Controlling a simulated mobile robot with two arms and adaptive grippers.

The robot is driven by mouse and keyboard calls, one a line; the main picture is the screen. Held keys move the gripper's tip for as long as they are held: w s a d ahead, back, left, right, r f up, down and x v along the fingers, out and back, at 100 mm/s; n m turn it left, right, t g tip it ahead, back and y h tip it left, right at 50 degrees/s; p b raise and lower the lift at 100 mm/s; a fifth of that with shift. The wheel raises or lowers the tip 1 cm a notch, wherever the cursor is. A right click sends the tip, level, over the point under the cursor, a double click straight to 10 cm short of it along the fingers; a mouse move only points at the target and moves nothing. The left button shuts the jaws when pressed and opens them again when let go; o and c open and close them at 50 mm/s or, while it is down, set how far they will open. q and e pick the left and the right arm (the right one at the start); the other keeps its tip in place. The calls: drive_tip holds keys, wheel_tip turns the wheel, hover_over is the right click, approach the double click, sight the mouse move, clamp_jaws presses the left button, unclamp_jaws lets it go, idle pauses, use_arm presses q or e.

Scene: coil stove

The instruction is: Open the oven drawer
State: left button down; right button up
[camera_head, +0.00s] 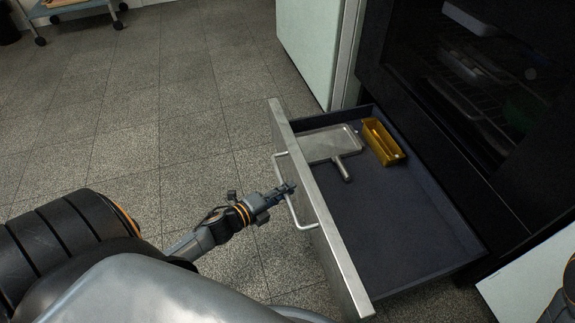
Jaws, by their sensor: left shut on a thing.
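The oven drawer (385,222) is pulled well out from under the oven (470,75), and its dark inside is in plain view. Its pale front panel (322,215) faces left and carries a white bar handle (296,213). My left gripper (286,190) comes from the left and is shut on the handle near its middle. My right gripper is not in view; only a bit of dark arm shows at the right edge.
In the drawer lie a grey metal pan with a handle (328,145) and a yellow loaf tin (383,142). A pale cabinet (305,50) stands beyond the drawer. A wheeled cart (75,8) is far left. The tiled floor left of the drawer is clear.

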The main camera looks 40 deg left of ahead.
use_arm(q)
drive_tip(key=shift+s+a+f, duration=0.1)
drive_tip(key=shift+s+f, duration=0.05)
drive_tip(key=c, duration=1.3)
unclamp_jaws()
drive_tip(key=shift+s+a, duration=0.1)
drive_tip(key=shift+s, duration=0.05)
drive_tip(key=shift+c, duration=0.2)
drive_tip(key=v, duration=1.2)
